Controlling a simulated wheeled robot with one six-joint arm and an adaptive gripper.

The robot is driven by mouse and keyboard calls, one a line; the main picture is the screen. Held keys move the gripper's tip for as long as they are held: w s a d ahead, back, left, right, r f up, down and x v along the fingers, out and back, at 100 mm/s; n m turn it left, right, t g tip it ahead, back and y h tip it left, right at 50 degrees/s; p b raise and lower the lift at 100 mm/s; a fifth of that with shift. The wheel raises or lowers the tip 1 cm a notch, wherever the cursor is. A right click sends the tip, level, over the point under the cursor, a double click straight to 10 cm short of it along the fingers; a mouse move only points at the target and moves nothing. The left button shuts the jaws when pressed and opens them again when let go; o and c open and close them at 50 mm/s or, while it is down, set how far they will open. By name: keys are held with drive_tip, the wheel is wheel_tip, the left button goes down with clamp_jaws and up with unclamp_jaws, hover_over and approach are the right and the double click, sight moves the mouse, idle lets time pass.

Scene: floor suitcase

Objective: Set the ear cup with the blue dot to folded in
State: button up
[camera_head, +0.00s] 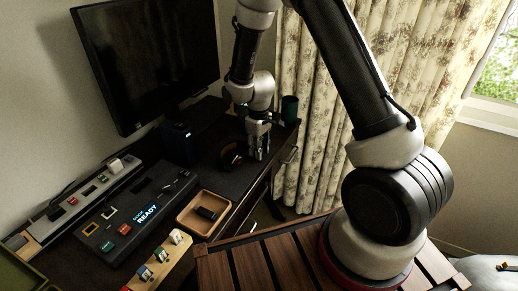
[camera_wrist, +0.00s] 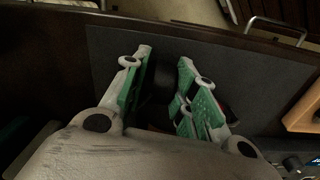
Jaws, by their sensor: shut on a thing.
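A dark pair of headphones (camera_head: 229,161) with some red on it lies on the dark mat of the desk, left of my gripper in the head view. My gripper (camera_head: 259,151) points down at it. In the wrist view my gripper (camera_wrist: 166,92) has its green-padded fingers on either side of a dark ear cup (camera_wrist: 157,86), and it is shut on it. A dark part with a reddish edge shows behind the right finger. No blue dot shows, so I cannot tell which ear cup this is. The fold of the cup is too dark to read.
A wooden tray (camera_head: 184,226) with a dark item stands nearer on the desk. A black panel reading READY (camera_head: 112,231) and a switch strip (camera_head: 48,232) lie to its left. A monitor (camera_head: 150,60) stands behind. A dark green cup (camera_head: 290,107) stands right of my gripper.

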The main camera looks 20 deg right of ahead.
drive_tip(key=m, duration=0.1)
drive_tip(key=a+m, duration=0.1)
drive_tip(key=m, duration=0.2)
drive_tip(key=shift+s+a+m, duration=0.1)
drive_tip(key=shift+a+m, duration=0.15)
drive_tip(key=shift+m, duration=0.05)
drive_tip(key=shift+a+m, duration=0.3)
drive_tip(key=shift+m, duration=0.65)
drive_tip(key=shift+a+m, duration=0.3)
drive_tip(key=shift+m, duration=0.65)
drive_tip(key=shift+w, duration=0.2)
drive_tip(key=o, duration=1)
